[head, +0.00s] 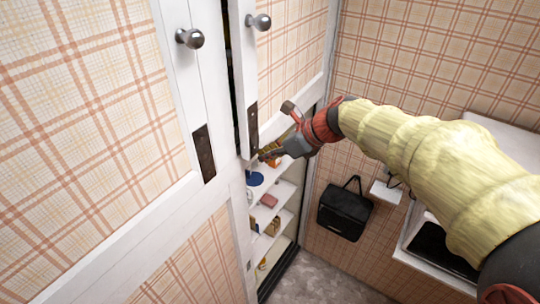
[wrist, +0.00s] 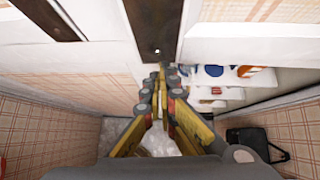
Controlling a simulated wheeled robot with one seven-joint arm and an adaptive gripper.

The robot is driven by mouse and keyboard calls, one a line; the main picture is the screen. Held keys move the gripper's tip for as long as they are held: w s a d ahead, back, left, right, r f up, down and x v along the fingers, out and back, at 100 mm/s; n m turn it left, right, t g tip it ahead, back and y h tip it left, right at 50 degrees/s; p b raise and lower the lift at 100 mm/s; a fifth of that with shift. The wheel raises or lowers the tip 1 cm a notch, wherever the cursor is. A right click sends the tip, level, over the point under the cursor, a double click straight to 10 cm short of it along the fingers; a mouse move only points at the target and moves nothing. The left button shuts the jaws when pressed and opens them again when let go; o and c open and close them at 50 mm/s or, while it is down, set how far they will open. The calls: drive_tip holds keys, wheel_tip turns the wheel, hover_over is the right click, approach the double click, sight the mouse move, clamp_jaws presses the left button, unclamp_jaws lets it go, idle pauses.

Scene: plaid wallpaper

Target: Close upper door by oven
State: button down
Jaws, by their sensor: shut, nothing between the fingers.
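The upper cabinet has plaid-panelled doors with white frames. The right upper door (head: 290,45) has a round metal knob (head: 258,21) and stands ajar, with a dark gap between it and the left upper door (head: 95,100). A dark plate (head: 252,127) is on the right door's lower corner; a dark plate also shows in the wrist view (wrist: 152,22). My gripper (head: 264,155) is at the bottom of the right door, by that plate. In the wrist view its yellow fingers (wrist: 161,70) are together and empty, tips close to the plate. Whether they touch the door I cannot tell. No oven is recognizable.
Below the right door, open white shelves (head: 285,190) hold a blue item (head: 254,179) and several small things. A plaid lower door (head: 190,265) is at the left. A black bag (head: 344,212) hangs on the right wall. Some grey floor (head: 325,280) is clear.

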sight(255, 147)
drive_tip(key=a, duration=0.1)
drive_tip(key=w+a+p, duration=0.1)
drive_tip(key=w+a, duration=0.1)
drive_tip(key=a, duration=0.1)
drive_tip(key=shift+w+r+p, duration=0.15)
drive_tip(key=shift+w+p, duration=0.1)
drive_tip(key=shift+p, duration=0.15)
drive_tip(key=shift+d+r, duration=0.15)
